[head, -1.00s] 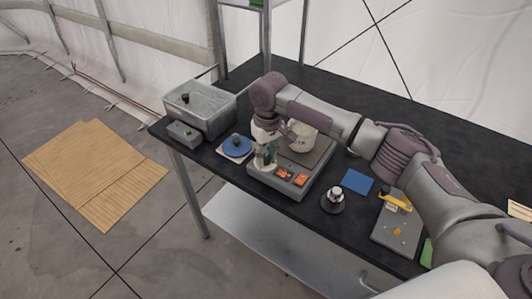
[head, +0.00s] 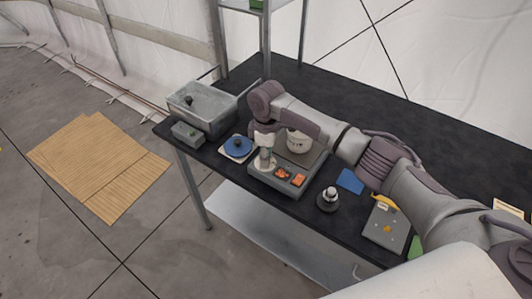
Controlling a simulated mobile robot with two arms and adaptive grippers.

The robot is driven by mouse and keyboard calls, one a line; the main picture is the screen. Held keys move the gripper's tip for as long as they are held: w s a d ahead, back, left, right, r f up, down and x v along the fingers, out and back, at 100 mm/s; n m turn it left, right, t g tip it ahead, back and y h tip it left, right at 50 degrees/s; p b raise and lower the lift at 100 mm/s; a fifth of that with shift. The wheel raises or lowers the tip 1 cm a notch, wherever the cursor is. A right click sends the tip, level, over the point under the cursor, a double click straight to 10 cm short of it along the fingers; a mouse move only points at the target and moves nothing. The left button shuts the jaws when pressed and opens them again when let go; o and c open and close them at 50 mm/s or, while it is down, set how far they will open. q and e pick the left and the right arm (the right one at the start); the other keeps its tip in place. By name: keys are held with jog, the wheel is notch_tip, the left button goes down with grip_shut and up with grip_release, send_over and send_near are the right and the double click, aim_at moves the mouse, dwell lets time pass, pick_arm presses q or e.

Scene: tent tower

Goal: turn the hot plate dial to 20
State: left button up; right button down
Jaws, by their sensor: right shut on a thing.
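The hot plate (head: 314,167) is a grey box with a dark top and two orange displays (head: 290,177) on its front panel. It stands near the front edge of the black table. My right gripper (head: 264,165) points down at the left end of that panel. It is shut on the hot plate dial, which the fingers hide, so its setting cannot be read. The display digits are too small to read. My left gripper is not in view.
A whitish pot (head: 299,141) stands on the hot plate, close behind my gripper. A blue disc with a black knob (head: 237,147) and a metal basin (head: 203,107) are to the left. A small metal-topped item (head: 329,197) and a blue square (head: 350,181) are to the right.

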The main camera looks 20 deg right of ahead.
jog(key=shift+w+r+n, duration=0.1)
jog(key=shift+n, duration=0.8)
jog(key=c, duration=0.9)
grip_release()
jog(key=shift+o, duration=0.2)
notch_tip(320, 180, up, 12)
jog(key=shift+w, duration=0.2)
